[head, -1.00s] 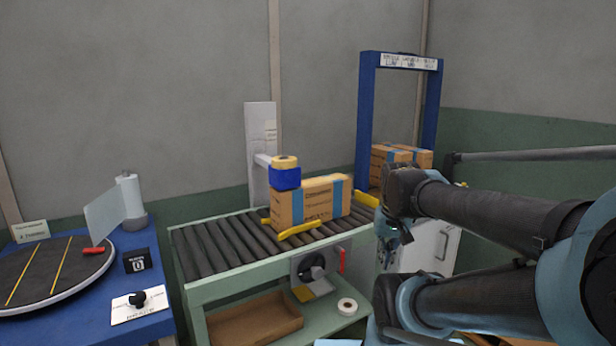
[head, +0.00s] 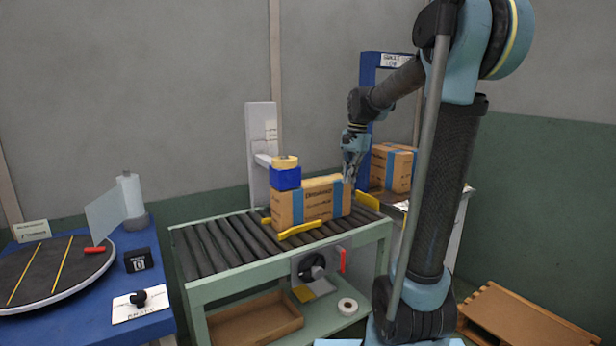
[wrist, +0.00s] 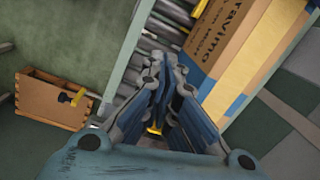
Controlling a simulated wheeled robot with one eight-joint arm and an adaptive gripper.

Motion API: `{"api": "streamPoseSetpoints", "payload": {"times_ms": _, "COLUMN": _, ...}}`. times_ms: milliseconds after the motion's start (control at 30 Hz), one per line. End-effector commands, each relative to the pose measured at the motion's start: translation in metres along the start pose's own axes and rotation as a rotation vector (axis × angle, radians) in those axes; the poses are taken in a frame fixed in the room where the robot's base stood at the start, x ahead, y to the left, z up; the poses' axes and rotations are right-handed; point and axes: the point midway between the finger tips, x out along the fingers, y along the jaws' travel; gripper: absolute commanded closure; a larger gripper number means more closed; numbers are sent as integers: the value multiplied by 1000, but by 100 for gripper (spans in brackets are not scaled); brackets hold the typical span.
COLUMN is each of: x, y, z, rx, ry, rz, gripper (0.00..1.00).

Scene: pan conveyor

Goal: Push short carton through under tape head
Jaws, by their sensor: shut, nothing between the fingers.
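The short carton (head: 318,205), brown with blue bands, sits upright on the roller conveyor (head: 222,245) between yellow guides (head: 300,229). The tape head (head: 285,178), blue with a yellow top, is on a pale post (head: 262,140) and stands at the carton's left end. My gripper (head: 348,179) is shut and empty, pointing down at the carton's right end. Whether it touches the carton cannot be told. In the wrist view my gripper (wrist: 164,70) has its fingertips together, with the carton (wrist: 224,42) beyond them to the upper right.
A blue frame (head: 367,110) and more cartons (head: 392,167) stand behind my arm at the right. A wooden tray (head: 255,320) and a tape roll (head: 347,306) lie on the lower shelf. A blue table with a turntable (head: 50,275) is at left. A pallet (head: 520,320) lies on the right floor.

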Motion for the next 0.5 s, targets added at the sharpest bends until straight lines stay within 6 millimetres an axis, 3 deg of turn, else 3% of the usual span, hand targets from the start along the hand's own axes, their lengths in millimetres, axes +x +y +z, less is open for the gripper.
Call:
{"api": "streamPoseSetpoints", "payload": {"times_ms": 200, "x": -3, "y": -59, "z": -28, "rx": 132, "ry": -39, "rz": 19, "gripper": 100}}
{"api": "streamPoseSetpoints", "payload": {"times_ms": 500, "x": 1, "y": -100, "z": -46, "rx": 235, "ry": -67, "rz": 38, "gripper": 100}}
